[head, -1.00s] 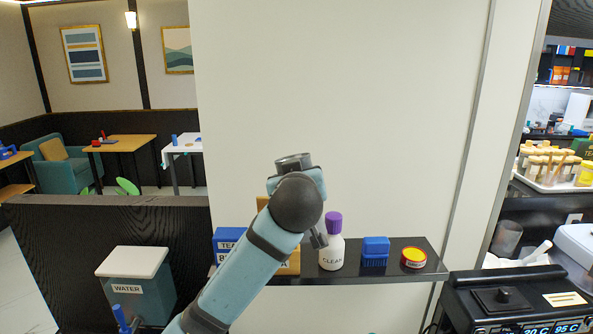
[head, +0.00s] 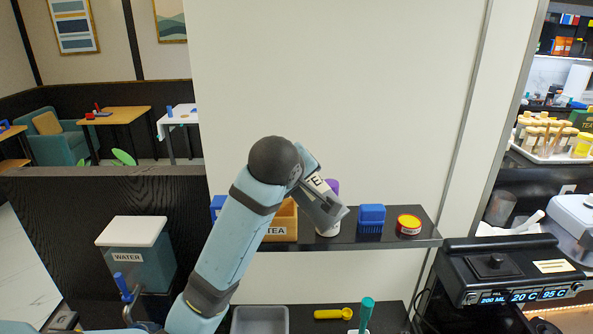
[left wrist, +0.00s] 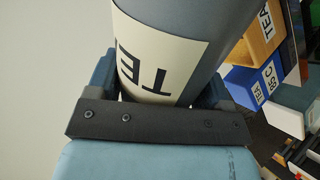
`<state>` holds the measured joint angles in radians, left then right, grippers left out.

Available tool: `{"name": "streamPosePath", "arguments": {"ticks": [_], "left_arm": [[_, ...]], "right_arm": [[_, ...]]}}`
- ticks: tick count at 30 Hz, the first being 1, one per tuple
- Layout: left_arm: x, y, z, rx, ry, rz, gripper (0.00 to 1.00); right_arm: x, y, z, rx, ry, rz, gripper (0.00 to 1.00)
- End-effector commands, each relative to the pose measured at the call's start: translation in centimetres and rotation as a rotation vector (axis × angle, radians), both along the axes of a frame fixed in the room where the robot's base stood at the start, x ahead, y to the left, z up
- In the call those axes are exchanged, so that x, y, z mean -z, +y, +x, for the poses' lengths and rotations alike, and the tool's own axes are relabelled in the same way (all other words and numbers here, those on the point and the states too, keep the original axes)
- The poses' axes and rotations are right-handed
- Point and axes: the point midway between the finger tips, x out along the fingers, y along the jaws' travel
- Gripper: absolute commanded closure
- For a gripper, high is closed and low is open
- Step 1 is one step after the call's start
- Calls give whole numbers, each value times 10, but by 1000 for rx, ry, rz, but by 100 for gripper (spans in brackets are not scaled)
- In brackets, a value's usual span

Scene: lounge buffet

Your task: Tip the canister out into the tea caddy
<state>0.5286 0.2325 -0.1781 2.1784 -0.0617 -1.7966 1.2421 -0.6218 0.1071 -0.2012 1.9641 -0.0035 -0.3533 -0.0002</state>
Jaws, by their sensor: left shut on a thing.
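My left gripper (head: 312,186) is shut on a grey canister with a white label reading TE. The canister (left wrist: 215,25) fills the top of the left wrist view, between the fingers. In the head view it looks tilted, slanting down to the right in front of the shelf; its mouth and contents are not clearly visible. The wooden tea caddy (head: 284,216), labelled TEA, stands on the shelf behind and left of the canister, partly hidden by my arm. It also shows in the left wrist view (left wrist: 261,40). My right gripper is out of view.
The black shelf (head: 400,240) also holds a blue box (head: 216,204), a purple-capped bottle (head: 333,187) largely hidden, a blue brush-like block (head: 371,219) and a red-and-yellow tin (head: 408,224). A water container (head: 140,250) stands left; a black machine (head: 500,275) stands right.

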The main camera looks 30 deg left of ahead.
Motion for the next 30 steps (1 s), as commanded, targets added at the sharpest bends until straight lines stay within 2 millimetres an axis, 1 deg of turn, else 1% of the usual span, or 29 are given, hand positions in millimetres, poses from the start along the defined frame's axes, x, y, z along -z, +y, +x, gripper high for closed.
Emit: {"name": "streamPosePath", "arguments": {"ticks": [1, 3, 6, 15, 27, 30], "left_arm": [[-4, 1, 1, -1, 17, -98, 66], [-2, 3, 1, -1, 49, -243, 66], [-8, 5, 2, 2, 76, -366, 66], [-22, 15, 4, 2, 143, -654, 66], [-34, 33, 8, -1, 222, -996, 66], [-35, 36, 8, -1, 235, -1058, 66]], "right_arm": [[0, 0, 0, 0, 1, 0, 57], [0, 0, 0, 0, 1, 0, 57], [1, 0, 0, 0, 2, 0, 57], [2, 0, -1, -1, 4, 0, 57], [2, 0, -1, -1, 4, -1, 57], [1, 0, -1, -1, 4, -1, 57]]}}
